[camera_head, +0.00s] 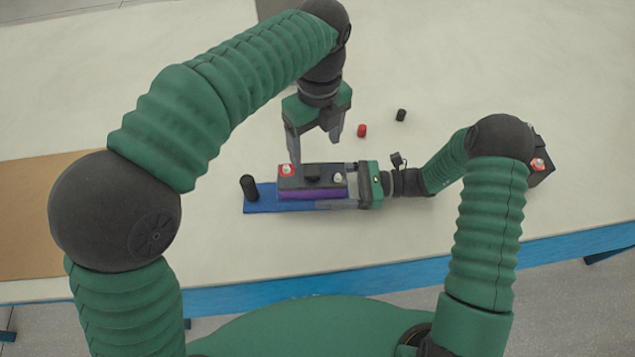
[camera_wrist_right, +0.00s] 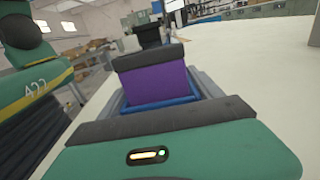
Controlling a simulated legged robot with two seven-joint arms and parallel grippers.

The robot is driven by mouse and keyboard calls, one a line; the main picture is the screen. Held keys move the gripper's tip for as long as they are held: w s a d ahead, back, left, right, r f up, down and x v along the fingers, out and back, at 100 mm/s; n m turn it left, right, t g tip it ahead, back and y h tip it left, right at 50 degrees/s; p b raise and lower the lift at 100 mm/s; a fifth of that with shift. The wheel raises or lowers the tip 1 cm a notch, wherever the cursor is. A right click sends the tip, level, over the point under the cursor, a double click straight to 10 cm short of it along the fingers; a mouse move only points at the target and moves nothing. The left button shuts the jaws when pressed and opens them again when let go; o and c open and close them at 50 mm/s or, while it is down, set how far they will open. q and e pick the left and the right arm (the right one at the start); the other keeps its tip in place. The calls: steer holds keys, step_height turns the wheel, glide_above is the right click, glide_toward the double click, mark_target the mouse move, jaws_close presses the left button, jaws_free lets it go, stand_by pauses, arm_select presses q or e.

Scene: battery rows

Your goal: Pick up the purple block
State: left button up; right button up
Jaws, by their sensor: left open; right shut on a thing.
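The purple block (camera_head: 310,195) has a black top with a red-and-white terminal at its left end and a pale one at its right end. It appears to rest on the blue tray (camera_head: 262,206); I cannot tell whether it is lifted. My right gripper (camera_head: 333,186) comes from the right and is shut on the block, one finger on each long side. The right wrist view shows the purple block (camera_wrist_right: 157,85) between the fingers. My left gripper (camera_head: 315,150) is open and empty, pointing down just behind the block, its left finger close to the red terminal.
A black cylinder (camera_head: 248,187) stands at the tray's left end. A red cap (camera_head: 362,130) and a black cap (camera_head: 401,115) lie behind on the pale table (camera_head: 440,85). Another dark block (camera_head: 542,160) is partly hidden by my right arm. The table's blue front edge (camera_head: 400,272) is close.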

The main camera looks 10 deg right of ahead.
mark_target(315, 168)
arm_select(q)
steer(key=shift+o, duration=0.8)
steer(key=n, duration=0.5)
steer(key=shift+d+f+n+y, duration=0.1)
steer(key=shift+d+n+y, duration=0.2)
steer(key=shift+d, duration=0.05)
steer(key=f+n, duration=0.2)
steer(key=f, duration=0.2)
steer(key=a+f+n, duration=0.1)
steer(key=f+n, duration=0.1)
steer(key=f, duration=0.2)
steer(key=f+n, duration=0.1)
steer(key=f, duration=0.3)
steer(key=shift+a+n+y, duration=0.2)
steer(key=shift+n+y, duration=0.2)
jaws_close()
steer(key=shift+w+r, duration=0.1)
steer(key=shift+r, duration=0.05)
